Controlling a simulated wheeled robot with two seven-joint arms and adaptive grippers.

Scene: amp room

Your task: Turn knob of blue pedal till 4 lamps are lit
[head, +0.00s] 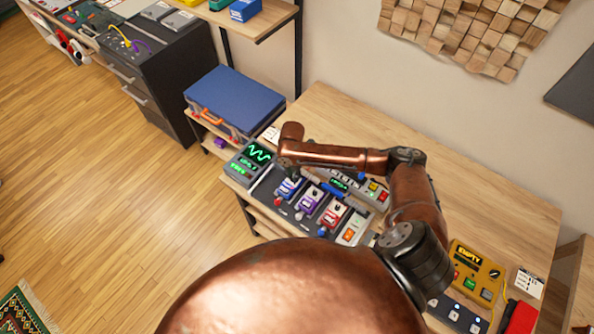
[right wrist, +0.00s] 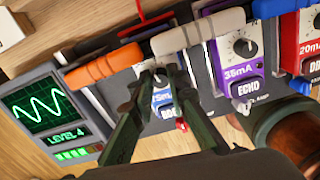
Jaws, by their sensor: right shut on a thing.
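The blue pedal (head: 289,188) stands at the left of a row of pedals on the table. My right gripper (right wrist: 159,76) reaches down from above and is shut on the pedal's knob, which the fingertips mostly hide. In the head view my right arm covers part of the pedal. The monitor (head: 249,161) left of the row shows a green wave. In the right wrist view the monitor (right wrist: 48,112) reads "LEVEL 4" above several lit green bars. My left gripper is not in view.
The purple pedal (head: 309,201) and red pedal (head: 333,215) stand close to the right of the blue one. Cables with orange and grey plugs (right wrist: 104,66) lie along the row's edge. A yellow device (head: 472,275) sits farther right. The table's back is clear.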

